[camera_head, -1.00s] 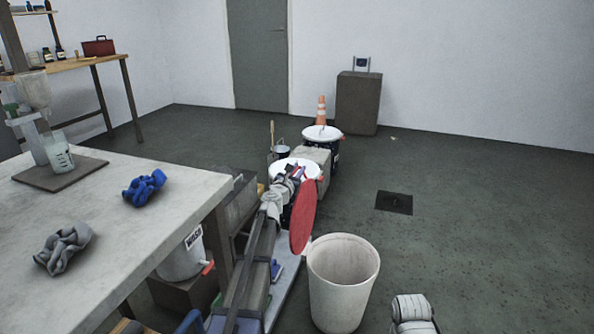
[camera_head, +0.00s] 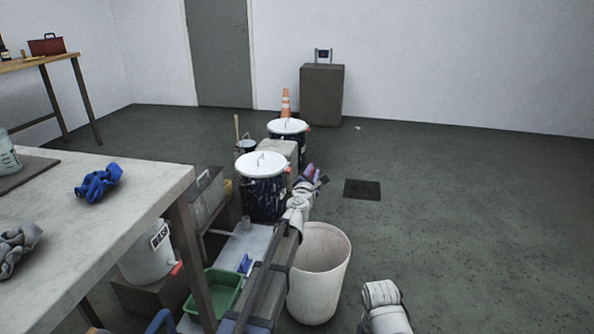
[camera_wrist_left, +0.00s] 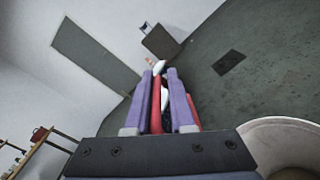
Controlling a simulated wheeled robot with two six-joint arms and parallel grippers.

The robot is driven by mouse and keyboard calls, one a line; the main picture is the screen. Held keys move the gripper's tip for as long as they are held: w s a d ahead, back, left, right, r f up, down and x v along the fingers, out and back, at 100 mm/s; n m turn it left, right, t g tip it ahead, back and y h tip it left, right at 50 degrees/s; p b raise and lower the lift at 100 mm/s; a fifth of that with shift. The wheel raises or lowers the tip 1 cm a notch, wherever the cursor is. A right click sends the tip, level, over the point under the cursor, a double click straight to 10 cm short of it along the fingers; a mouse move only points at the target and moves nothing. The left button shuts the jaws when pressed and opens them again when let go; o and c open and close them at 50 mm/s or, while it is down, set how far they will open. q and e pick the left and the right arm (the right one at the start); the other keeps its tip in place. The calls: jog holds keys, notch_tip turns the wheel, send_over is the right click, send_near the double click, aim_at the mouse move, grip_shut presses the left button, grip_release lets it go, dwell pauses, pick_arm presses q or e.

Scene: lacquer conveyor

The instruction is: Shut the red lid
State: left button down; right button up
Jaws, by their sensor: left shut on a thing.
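My left gripper (camera_head: 315,174) reaches past the dark drums at the centre, with purple fingers. In the left wrist view, the fingers (camera_wrist_left: 162,75) are close together and shut on a red strip (camera_wrist_left: 156,108), which looks like the red lid seen edge-on. More red shows beside the right finger. In the head view the lid's broad face does not show; the gripper and arm hide most of it. An empty, open white bin (camera_head: 340,272) stands right of my left forearm.
Dark drums with white lids stand ahead, one near (camera_head: 262,195) and one farther (camera_head: 287,127). A green tray (camera_head: 213,290) lies below. The floor at right is clear around a drain (camera_head: 362,189).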

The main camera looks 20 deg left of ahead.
pick_arm(q)
jog(key=shift+d+f+m+b, duration=0.2)
jog(key=shift+d+f+m, duration=0.1)
jog(key=shift+d, duration=0.3)
jog(key=shift+d+f+m+b, duration=0.2)
jog(key=shift+d+f, duration=0.1)
jog(key=shift+d, duration=0.25)
jog(key=c, duration=0.9)
grip_release()
jog(key=shift+s+d, duration=0.15)
jog(key=shift+s, duration=3.75)
